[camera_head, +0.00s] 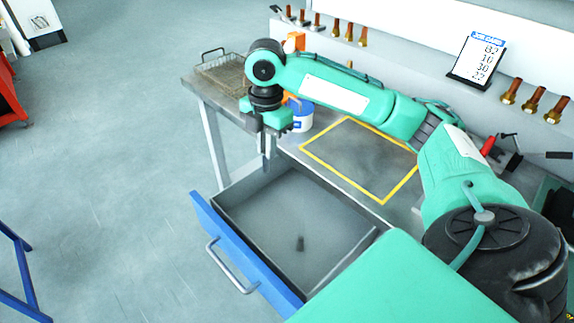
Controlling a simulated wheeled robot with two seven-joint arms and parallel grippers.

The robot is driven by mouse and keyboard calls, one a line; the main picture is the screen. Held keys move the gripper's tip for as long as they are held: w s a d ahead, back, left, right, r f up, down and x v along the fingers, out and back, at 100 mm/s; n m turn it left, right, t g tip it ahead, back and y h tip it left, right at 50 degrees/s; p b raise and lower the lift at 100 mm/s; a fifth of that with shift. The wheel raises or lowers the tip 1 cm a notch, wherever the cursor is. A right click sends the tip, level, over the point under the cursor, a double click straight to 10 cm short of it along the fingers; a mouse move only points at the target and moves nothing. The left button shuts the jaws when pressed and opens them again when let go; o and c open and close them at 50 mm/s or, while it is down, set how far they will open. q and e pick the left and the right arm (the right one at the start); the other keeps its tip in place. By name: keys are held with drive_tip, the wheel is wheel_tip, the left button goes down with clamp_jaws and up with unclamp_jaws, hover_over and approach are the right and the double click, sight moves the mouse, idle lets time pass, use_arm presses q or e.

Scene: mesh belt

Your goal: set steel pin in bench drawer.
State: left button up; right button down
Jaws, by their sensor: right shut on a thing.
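The blue-fronted bench drawer (245,262) is pulled open, and its grey inside shows. A small dark cylinder (300,243) stands or lies on the drawer floor towards the front right; I cannot tell whether it is a pin. My right gripper (267,152) points down above the back left part of the drawer, near the bench edge. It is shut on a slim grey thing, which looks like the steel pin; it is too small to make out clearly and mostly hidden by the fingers. My left gripper is not in view.
A wire basket (222,72) and a white and blue tub (299,115) stand on the bench behind my gripper. A yellow-outlined area (362,150) on the bench is bare. Several brass fittings and a number card (478,60) are at the back. The drawer is mostly empty.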

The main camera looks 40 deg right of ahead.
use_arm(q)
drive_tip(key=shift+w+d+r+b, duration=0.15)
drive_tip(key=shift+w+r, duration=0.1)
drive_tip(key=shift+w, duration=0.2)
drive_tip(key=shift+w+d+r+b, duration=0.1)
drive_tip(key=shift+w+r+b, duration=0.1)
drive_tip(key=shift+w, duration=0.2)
use_arm(e)
wheel_tip(320, 180, down, 18)
drive_tip(key=shift+s, duration=0.2)
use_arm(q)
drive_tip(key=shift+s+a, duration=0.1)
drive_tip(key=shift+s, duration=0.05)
use_arm(e)
drive_tip(key=shift+a+f, duration=0.1)
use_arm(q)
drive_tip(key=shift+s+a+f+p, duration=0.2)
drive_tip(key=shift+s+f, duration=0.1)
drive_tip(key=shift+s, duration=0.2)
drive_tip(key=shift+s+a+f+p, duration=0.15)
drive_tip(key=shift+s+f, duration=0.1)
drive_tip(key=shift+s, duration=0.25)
use_arm(e)
drive_tip(key=shift+f, duration=0.5)
drive_tip(key=c, duration=1.4)
unclamp_jaws()
drive_tip(key=shift+c, duration=0.2)
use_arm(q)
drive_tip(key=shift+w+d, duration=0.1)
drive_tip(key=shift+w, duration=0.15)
